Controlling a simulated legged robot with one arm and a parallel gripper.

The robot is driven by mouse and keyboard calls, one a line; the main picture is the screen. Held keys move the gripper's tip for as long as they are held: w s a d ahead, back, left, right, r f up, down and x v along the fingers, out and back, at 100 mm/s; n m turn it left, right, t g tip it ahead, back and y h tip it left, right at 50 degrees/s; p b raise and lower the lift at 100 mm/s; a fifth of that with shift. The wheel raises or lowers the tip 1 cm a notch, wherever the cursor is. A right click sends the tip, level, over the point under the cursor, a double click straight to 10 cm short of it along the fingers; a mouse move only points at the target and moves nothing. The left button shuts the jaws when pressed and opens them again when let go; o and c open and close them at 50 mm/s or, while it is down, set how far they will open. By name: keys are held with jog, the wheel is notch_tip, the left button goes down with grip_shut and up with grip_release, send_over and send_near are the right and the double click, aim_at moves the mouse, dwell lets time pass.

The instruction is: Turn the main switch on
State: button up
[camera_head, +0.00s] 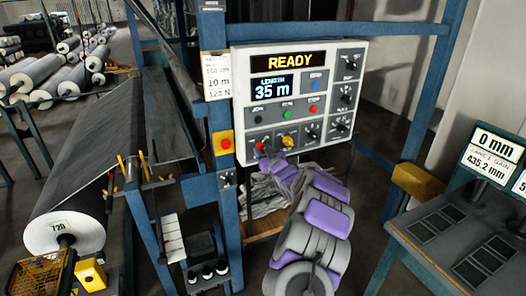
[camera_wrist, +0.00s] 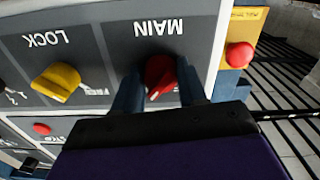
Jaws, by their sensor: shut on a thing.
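The main switch is a red knob (camera_wrist: 162,75) under the label MAIN, which appears upside down in the wrist view. It also shows as a small red spot at the lower left of the control panel in the head view (camera_head: 260,147). My gripper (camera_wrist: 160,88) has one dark blue finger on each side of the knob and is closed on it. The knob's pointer has a pale mark, slanted in the wrist view. In the head view my grey and purple arm reaches up to the panel, and the fingertips are hard to make out.
The white control panel (camera_head: 357,105) shows READY and 35 m. A yellow LOCK knob (camera_wrist: 57,82) sits beside the main switch. A red button on a yellow box (camera_head: 225,143) is on the blue post left of the panel. A roll (camera_head: 65,225) lies at left, a desk with screens at right.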

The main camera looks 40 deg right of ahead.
jog(key=shift+r+m+p, duration=0.2)
jog(key=shift+m+p, duration=0.3)
jog(key=shift+p, duration=0.4)
jog(key=shift+m+p, duration=0.3)
jog(key=shift+p, duration=0.15)
jog(key=shift+f, duration=0.1)
jog(key=o, duration=1)
jog(key=shift+f, duration=0.1)
jog(key=shift+o, duration=0.2)
jog(key=shift+s, duration=0.1)
jog(key=v, duration=1.7)
jog(key=shift+p, duration=0.3)
